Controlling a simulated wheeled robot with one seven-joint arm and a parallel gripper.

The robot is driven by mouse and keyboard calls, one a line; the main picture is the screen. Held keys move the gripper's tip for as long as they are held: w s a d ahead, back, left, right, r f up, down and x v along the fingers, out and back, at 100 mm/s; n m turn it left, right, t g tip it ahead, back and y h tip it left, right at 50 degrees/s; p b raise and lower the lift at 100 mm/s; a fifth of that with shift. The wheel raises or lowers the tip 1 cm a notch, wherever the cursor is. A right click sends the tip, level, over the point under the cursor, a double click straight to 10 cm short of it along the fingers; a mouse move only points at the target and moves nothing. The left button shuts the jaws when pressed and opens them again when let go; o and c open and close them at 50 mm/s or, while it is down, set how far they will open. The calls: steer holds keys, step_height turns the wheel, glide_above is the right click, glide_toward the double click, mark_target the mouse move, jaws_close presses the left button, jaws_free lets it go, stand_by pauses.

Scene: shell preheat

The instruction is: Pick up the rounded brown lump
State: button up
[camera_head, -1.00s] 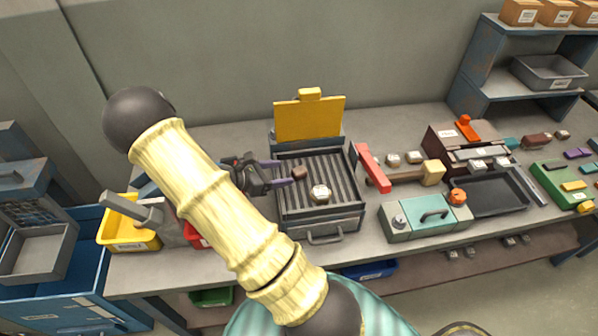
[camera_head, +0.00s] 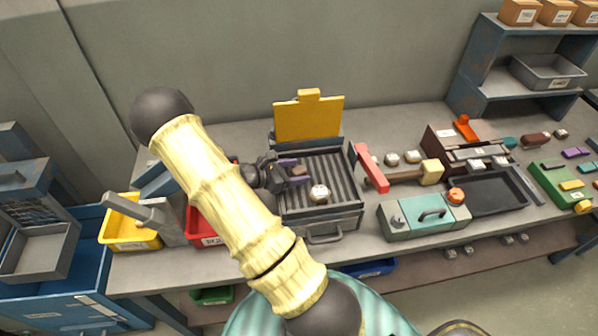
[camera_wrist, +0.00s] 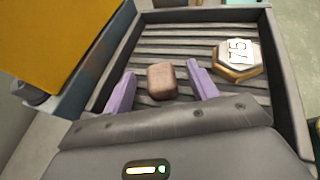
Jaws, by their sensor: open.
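The rounded brown lump (camera_wrist: 161,82) lies on the ribbed grey tray in the wrist view. In the head view the lump (camera_head: 298,170) shows small, partly covered by my fingers. My gripper (camera_wrist: 160,88) is open, with its purple fingers on either side of the lump and a gap on each side. In the head view my gripper (camera_head: 294,172) reaches in from the left over the tray.
The ribbed tray (camera_wrist: 293,101) has raised walls, with a yellow upright panel (camera_head: 309,119) behind it. A brass hexagonal piece labelled 75 (camera_wrist: 236,72) sits on the ribs right of the lump. A red bar (camera_head: 373,168) stands beside the tray.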

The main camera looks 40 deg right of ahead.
steer(key=shift+c, duration=0.5)
steer(key=c, duration=1)
steer(key=shift+o, duration=0.2)
step_height(320, 180, up, 28)
steer(key=b, duration=0.1)
